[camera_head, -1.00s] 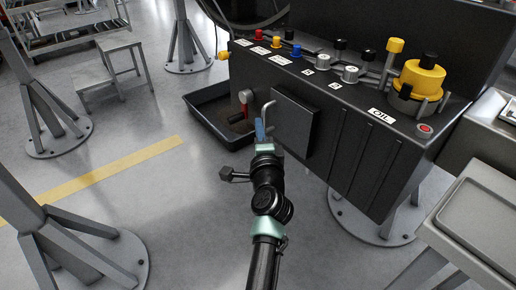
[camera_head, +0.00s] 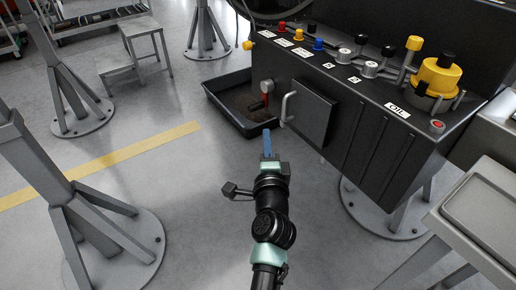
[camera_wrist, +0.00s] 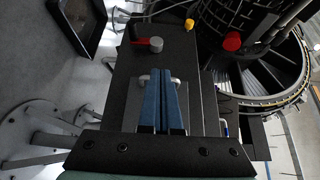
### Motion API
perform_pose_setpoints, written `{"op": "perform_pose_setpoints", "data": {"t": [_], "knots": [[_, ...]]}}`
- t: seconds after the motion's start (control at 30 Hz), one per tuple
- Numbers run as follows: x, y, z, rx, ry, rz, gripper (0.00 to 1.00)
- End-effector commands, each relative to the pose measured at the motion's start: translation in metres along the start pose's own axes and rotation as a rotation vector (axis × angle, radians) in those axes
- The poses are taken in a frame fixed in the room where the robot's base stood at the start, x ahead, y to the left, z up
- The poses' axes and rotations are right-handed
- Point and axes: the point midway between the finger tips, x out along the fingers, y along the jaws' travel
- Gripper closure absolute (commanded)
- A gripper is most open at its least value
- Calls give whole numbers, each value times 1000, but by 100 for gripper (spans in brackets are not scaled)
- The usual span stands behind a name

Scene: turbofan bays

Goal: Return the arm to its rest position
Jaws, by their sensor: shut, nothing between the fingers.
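My gripper (camera_head: 267,146) is in the lower middle of the head view, at the end of my black arm. Its blue fingers are together and hold nothing. In the wrist view the two blue fingers (camera_wrist: 161,100) lie side by side, pointing at the front of the black unit. In the head view the fingers are apart from the unit's door handle (camera_head: 287,108), to its lower left. The door panel (camera_head: 313,113) looks close to flat against the unit.
The black unit (camera_head: 370,140) with coloured caps and a yellow oil cap (camera_head: 437,76) stands right of my arm. A black drip tray (camera_head: 226,112) lies on the floor. Grey stands (camera_head: 100,215) are at left, a grey bench (camera_head: 480,210) at right. Floor is clear around the yellow line.

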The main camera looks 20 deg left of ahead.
Motion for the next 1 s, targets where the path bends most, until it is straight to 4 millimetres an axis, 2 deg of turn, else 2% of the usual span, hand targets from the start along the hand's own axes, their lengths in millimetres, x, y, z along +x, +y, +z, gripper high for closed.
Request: {"op": "perform_pose_setpoints", "data": {"t": [0.1, 0.3, 0.57, 0.67, 0.77, 0.87, 1.0], "knots": [[-18, -2, 9, -2, -2, 2, 100], [-37, -1, 18, -1, -2, 0, 100], [-43, 0, 20, 0, -1, -1, 100], [-41, -10, 18, -23, 1, -16, 100], [-38, -47, 10, -120, 14, -68, 100], [-39, -111, -2, -301, 49, -152, 100], [-58, -215, -24, -630, 161, -272, 100]]}}
